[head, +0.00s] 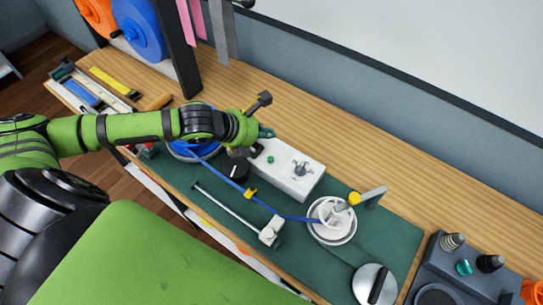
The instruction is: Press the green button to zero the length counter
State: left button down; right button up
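The green button (270,160) is a small round cap on top of a white box (295,181), near the box's left end. A grey knob (301,169) stands on the same box. My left gripper (257,149) hangs at the left end of the box, just up and left of the green button. A gap shows between it and the button in the picture; its height above the box is hard to judge. The arm partly hides its fingers, so whether they are open is unclear. My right gripper is not in view.
A blue strap (292,218) runs past a yellow clip (250,194) to a white reel (331,219) on the green mat (376,232). A black knob (233,170) and a metal rail (225,205) lie left of the box. A dark tool block (460,272) stands right.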

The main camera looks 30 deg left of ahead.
pick_arm(q)
jog(key=f+b, duration=0.3)
jog(key=shift+w+d, duration=0.2)
jog(key=shift+w, duration=0.05)
jog(key=b, duration=0.5)
send_over(268, 160)
notch_tip(268, 160, down, 4)
jog(key=shift+f, duration=1)
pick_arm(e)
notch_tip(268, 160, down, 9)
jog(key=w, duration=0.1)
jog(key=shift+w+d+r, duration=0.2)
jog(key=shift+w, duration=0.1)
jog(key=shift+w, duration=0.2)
pick_arm(q)
jog(key=shift+f, duration=0.4)
